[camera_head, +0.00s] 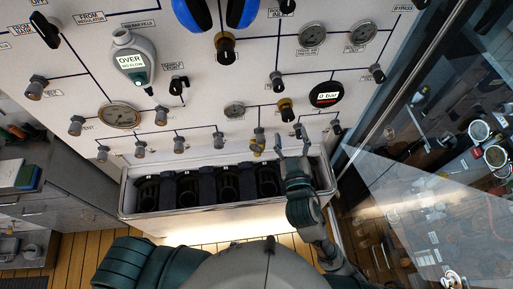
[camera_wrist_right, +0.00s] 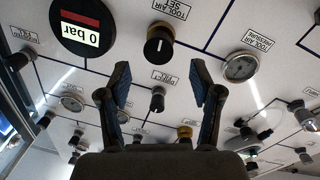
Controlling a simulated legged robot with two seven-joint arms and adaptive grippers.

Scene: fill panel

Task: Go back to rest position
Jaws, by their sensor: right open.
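My right gripper (camera_head: 288,132) is raised in front of the lower right part of the white fill panel (camera_head: 190,105), above the right end of the grey trough. Its two fingers are spread with nothing between them. In the right wrist view the open fingers (camera_wrist_right: 160,75) frame a small grey knob (camera_wrist_right: 157,99) on the panel behind; I see no clear contact with it. A dark green part of my left arm shows at the bottom left of the head view, but my left gripper is out of the picture.
The trough (camera_head: 225,211) with several black holders runs along the panel's foot. A "0 bar" display (camera_head: 326,94), a handheld "OVER" meter (camera_head: 134,66) and blue ear defenders (camera_head: 241,12) are on the panel. Glass (camera_head: 415,175) stands right; drawers (camera_head: 70,195) stand left.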

